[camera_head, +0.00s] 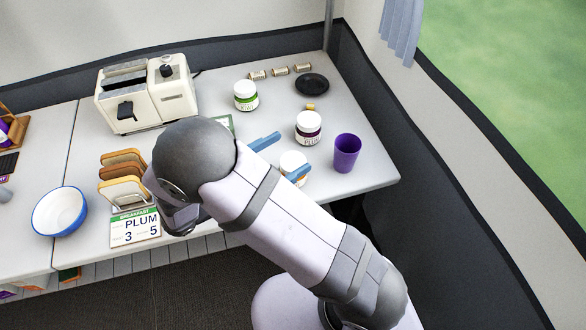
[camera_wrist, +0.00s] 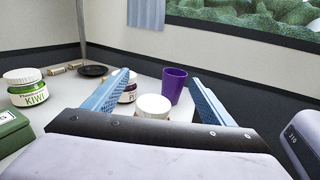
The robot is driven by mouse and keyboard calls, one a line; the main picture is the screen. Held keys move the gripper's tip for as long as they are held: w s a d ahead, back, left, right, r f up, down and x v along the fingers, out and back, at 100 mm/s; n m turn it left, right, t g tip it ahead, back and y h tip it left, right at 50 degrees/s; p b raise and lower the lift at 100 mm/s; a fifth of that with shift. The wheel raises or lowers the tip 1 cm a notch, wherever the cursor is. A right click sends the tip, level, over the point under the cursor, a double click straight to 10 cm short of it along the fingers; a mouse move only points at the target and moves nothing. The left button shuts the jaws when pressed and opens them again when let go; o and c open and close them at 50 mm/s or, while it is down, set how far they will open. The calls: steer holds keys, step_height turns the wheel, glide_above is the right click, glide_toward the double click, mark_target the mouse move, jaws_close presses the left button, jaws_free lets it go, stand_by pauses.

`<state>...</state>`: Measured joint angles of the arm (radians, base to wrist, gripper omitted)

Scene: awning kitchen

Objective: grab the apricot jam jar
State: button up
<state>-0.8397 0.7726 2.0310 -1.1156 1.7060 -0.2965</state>
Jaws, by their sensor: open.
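A white-lidded jar (camera_head: 292,160) stands on the table, its lower part mostly hidden by my arm and finger in the head view. A hint of orange shows on it, but its label is not readable. In the wrist view its white lid (camera_wrist: 152,105) lies between my fingers, low in the picture. My gripper (camera_head: 294,152) is open, its two blue fingers on either side of this jar; contact cannot be told. The plum jar (camera_head: 308,128) stands just beyond it, and the kiwi jar (camera_head: 246,96) is farther back to the left.
A purple cup (camera_head: 347,153) stands right of the jars near the table's edge. A dark plate (camera_head: 312,84) and small labelled cylinders (camera_head: 280,72) lie at the back. A toaster (camera_head: 146,97), toast rack (camera_head: 122,178), breakfast sign (camera_head: 135,229) and bowl (camera_head: 60,212) are to the left.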

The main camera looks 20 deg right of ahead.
mark_target(282, 175)
step_height(282, 175, down, 8)
steer(key=shift+w+a, duration=0.15)
steer(key=shift+w+d+r, duration=0.1)
steer(key=shift+d, duration=0.2)
steer(key=shift+p+x, duration=0.45)
steer(key=shift+x, duration=2.95)
steer(key=shift+w, duration=0.1)
steer(key=c, duration=1.3)
